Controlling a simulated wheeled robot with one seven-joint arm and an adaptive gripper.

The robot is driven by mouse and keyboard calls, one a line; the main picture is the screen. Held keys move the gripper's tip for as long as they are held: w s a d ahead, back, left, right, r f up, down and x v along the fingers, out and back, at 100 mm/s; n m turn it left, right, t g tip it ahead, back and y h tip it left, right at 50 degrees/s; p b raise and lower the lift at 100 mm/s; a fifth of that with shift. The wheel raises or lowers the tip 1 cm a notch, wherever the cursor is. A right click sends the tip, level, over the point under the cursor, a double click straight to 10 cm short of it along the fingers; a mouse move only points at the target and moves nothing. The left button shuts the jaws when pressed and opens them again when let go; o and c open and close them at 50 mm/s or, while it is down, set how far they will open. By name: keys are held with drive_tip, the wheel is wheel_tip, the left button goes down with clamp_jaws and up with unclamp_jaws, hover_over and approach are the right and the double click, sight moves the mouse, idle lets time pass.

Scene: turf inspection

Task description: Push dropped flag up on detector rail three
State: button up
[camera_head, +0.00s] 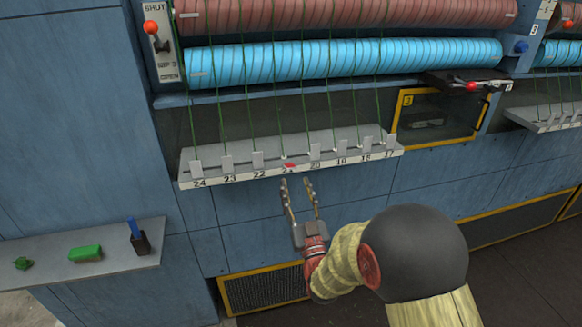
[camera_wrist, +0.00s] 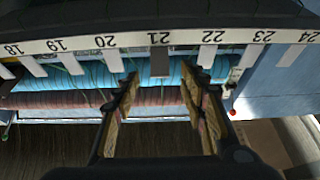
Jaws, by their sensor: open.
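The detector rail (camera_head: 195,180) is a pale ledge with a row of upright white flags and numbers 24 to 17. At number 21 no white flag stands; a red patch (camera_head: 289,166) shows there and partly covers the number. In the wrist view the rail (camera_wrist: 130,42) is upside down, and the flag at 21 (camera_wrist: 160,62) is dark while its neighbours are pale. My gripper (camera_head: 297,185) is open and empty, just below and in front of the rail near 21. In the wrist view its fingertips (camera_wrist: 160,82) lie on either side of the dark flag, apparently without touching it.
A blue roller (camera_head: 340,60) and a reddish roller (camera_head: 350,14) run above the rail, with green threads down to the flags.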

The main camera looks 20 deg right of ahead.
sight(290, 166)
drive_tip(key=x, duration=0.7)
drive_tip(key=shift+w+r+p, duration=0.2)
drive_tip(key=shift+r+p, duration=0.05)
drive_tip(key=shift+p, duration=0.15)
clamp_jaws()
